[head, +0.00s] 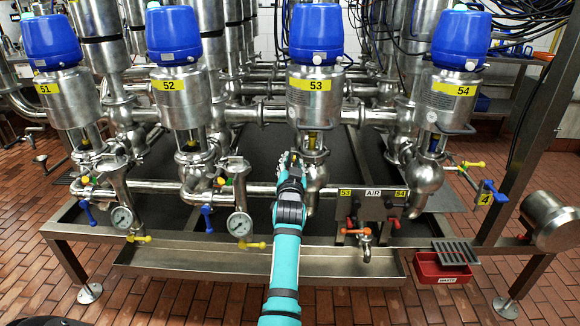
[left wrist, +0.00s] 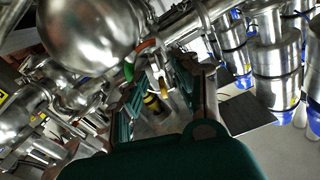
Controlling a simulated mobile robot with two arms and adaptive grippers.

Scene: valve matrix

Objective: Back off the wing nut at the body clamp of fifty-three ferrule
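The valve labelled 53 (head: 312,98) has a blue cap and a steel body, and stands right of centre in the head view. My left gripper (head: 291,163) is just below and left of its yoke, beside the lower pipe body. The left wrist view shows its fingers (left wrist: 162,105) apart, with a gap between them. A black and yellow part (left wrist: 154,103) and a small brass-coloured part (left wrist: 163,84) show through that gap; I cannot tell if either touches a finger. A rounded steel body (left wrist: 90,32) is close by. The wing nut cannot be made out clearly. My right gripper is not in view.
Valves 51 (head: 68,100), 52 (head: 182,98) and 54 (head: 448,98) stand alongside. A steel AIR panel (head: 374,208) with red and orange handles is right of my gripper. Pressure gauges (head: 239,224) sit left. A red bin (head: 441,268) stands at the lower right.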

